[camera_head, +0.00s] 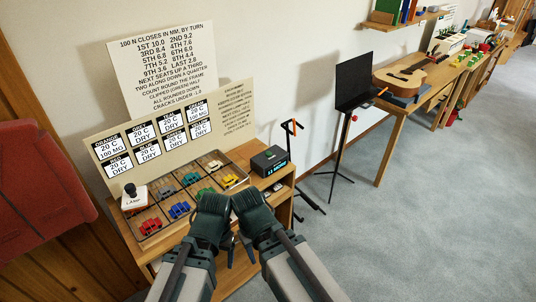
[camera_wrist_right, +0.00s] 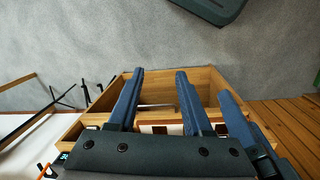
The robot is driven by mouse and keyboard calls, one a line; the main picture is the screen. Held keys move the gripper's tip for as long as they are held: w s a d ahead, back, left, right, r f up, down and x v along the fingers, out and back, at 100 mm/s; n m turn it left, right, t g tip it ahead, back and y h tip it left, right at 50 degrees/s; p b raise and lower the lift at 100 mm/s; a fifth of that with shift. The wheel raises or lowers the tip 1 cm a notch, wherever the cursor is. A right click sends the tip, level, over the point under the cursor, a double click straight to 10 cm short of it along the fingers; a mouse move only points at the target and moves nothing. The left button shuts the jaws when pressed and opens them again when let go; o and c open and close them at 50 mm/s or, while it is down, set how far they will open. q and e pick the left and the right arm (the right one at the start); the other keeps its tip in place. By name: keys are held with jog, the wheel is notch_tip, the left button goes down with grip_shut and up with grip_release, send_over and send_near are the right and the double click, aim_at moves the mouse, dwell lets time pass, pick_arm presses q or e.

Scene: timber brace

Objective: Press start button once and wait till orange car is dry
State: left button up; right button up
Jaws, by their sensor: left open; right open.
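A tray (camera_head: 162,204) of small toy cars lies on the wooden stand in the head view. I cannot pick out the orange car with certainty. A white block (camera_head: 134,199) with a black knob on top stands at the tray's left end. No button marked start can be read. My left gripper (camera_head: 213,200) and right gripper (camera_head: 246,199) are side by side at the stand's front edge, open and empty. The right wrist view shows the right gripper's spread fingers (camera_wrist_right: 159,85).
A label board (camera_head: 170,137) and an upper sign (camera_head: 160,59) stand behind the tray. A black stand (camera_head: 346,125) and a guitar bench (camera_head: 405,95) are farther right. Grey carpet is clear at lower right.

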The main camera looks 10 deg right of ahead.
grip_shut()
dwell(1.7)
